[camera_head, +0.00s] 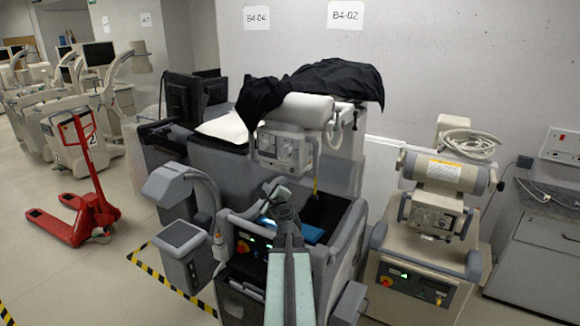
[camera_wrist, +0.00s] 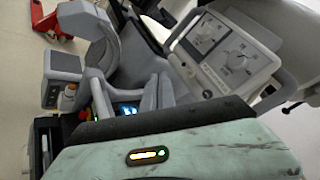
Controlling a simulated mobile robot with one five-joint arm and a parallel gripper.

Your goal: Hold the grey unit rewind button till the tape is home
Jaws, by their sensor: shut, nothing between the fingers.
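The grey unit (camera_head: 340,262) stands in the middle of the head view, with its control head (camera_head: 284,147) raised above its top. In the wrist view the control head (camera_wrist: 228,52) shows a pale face with two dials. A thin yellow strip (camera_head: 316,180) hangs below the head; I cannot tell whether it is the tape. I cannot make out which control is the rewind button. My gripper (camera_head: 276,192) is shut and empty, in front of and below the control head. Whether it touches anything is not clear.
A black cover (camera_head: 318,84) lies over the grey unit's upper arm. A beige unit (camera_head: 420,240) stands close on the right. A grey arm with a square pad (camera_head: 182,236) is at the left. A red pallet jack (camera_head: 85,200) stands on open floor further left.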

